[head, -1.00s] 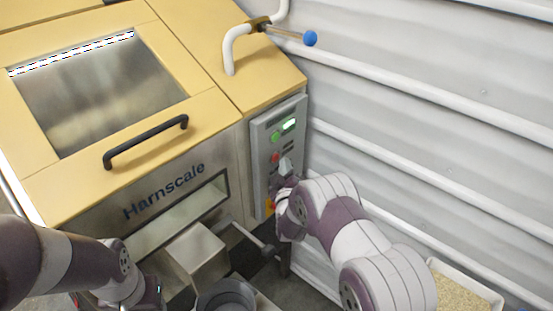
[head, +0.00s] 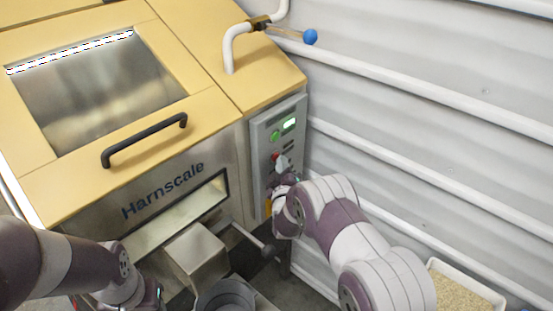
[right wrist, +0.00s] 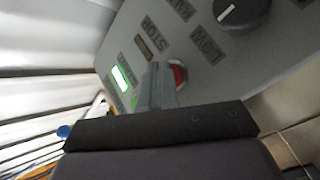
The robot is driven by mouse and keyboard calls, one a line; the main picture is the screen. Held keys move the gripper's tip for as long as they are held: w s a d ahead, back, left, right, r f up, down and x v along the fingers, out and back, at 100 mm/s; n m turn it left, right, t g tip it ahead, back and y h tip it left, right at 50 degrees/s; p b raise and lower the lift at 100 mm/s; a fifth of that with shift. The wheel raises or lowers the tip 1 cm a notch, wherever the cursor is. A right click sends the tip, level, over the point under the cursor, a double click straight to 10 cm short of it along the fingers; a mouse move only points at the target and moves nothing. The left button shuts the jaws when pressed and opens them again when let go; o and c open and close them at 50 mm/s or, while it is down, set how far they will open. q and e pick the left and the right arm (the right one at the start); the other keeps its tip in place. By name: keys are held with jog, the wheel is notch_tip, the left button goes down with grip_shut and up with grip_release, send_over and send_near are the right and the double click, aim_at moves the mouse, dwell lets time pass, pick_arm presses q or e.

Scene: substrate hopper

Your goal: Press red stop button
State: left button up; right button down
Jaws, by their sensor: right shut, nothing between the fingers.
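The red stop button (right wrist: 180,75) sits in a pale ring on the grey control panel (right wrist: 285,60), beside the printed word STOP. It shows as a small red spot in the head view (head: 275,156). My right gripper (right wrist: 160,75) is shut and empty, its fingertips at the button and covering part of it in the right wrist view. Whether they touch it I cannot tell. In the head view my right gripper (head: 281,161) is close against the panel front. My left gripper (head: 148,298) is low at the bottom edge, its fingers not clear.
A green button (head: 275,135) and a lit green display (head: 289,124) are higher on the panel. A black knob (right wrist: 242,12) is near the button. A yellow part (head: 268,208) is lower on the panel. The corrugated wall (head: 430,130) stands close on the right.

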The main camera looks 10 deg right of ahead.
jog(key=shift+w+a, duration=0.1)
dwell(0.5)
jog(key=shift+s+d, duration=0.5)
jog(key=shift+s, duration=0.15)
jog(key=s+d+p, duration=0.1)
jog(key=s, duration=0.1)
jog(key=s+d+p, duration=0.1)
jog(key=s+d, duration=0.1)
dwell(0.8)
